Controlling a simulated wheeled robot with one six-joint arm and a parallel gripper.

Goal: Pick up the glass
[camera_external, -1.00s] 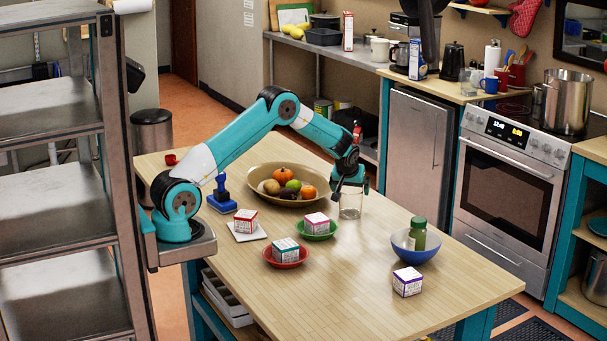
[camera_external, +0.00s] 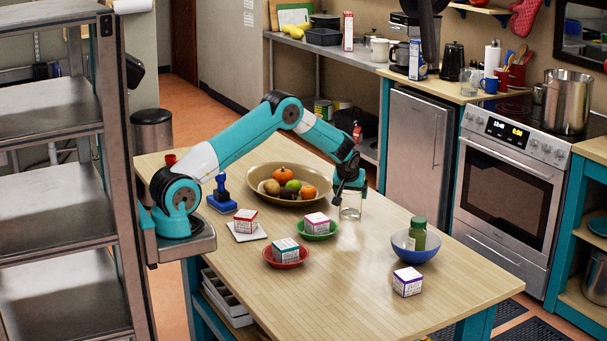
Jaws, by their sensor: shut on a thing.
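The clear glass (camera_external: 351,206) is at the far right part of the wooden table, right of the fruit bowl. My gripper (camera_external: 350,190) points down at its upper part and is shut on it. The fingers cover part of the rim. The glass looks upright. I cannot tell whether its base touches the table or is slightly above it.
A wide bowl of fruit (camera_external: 246,184) stands close on the left. A green dish with a box (camera_external: 316,223) is in front, and a blue bowl (camera_external: 415,246) holding a green-lidded jar is at the right.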

